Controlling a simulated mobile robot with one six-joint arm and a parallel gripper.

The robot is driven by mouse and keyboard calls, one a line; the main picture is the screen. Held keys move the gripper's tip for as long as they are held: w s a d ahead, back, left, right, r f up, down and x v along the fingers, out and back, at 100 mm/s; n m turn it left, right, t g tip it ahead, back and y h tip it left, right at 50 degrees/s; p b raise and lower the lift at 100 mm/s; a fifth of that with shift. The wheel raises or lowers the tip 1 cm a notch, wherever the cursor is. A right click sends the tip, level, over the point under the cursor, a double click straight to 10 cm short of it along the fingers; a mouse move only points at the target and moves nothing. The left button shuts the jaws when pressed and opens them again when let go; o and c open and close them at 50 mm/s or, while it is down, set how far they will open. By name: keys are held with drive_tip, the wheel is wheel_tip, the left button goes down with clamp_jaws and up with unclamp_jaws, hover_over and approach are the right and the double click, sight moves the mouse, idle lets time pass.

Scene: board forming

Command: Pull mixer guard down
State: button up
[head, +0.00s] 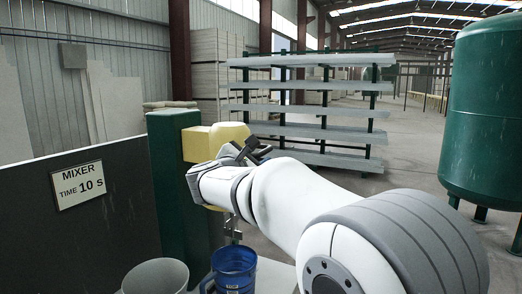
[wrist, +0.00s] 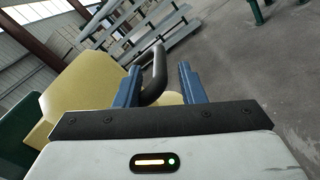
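The yellow mixer guard (head: 200,143) is beside the green column (head: 180,190), partly hidden behind my arm. In the wrist view the yellow guard (wrist: 88,82) fills the left side, with a dark curved handle (wrist: 158,72) rising from it. My gripper (wrist: 160,82) is open, its two blue fingers on either side of the handle. The handle is close to the left finger, and a clear gap shows before the right finger. In the head view my gripper (head: 246,152) is at the guard's right side, and its fingers are hard to tell from the handle.
A grey bucket (head: 155,278) and a blue container (head: 235,268) stand below, near the column. A dark panel with a "MIXER TIME 10 S" sign (head: 80,186) is at left. A rack of boards (head: 310,112) and a green tank (head: 488,110) stand behind.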

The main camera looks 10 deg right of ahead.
sight(263, 152)
drive_tip(key=shift+p+x, duration=0.4)
drive_tip(key=shift+x, duration=1.6)
drive_tip(key=shift+c, duration=0.6)
clamp_jaws()
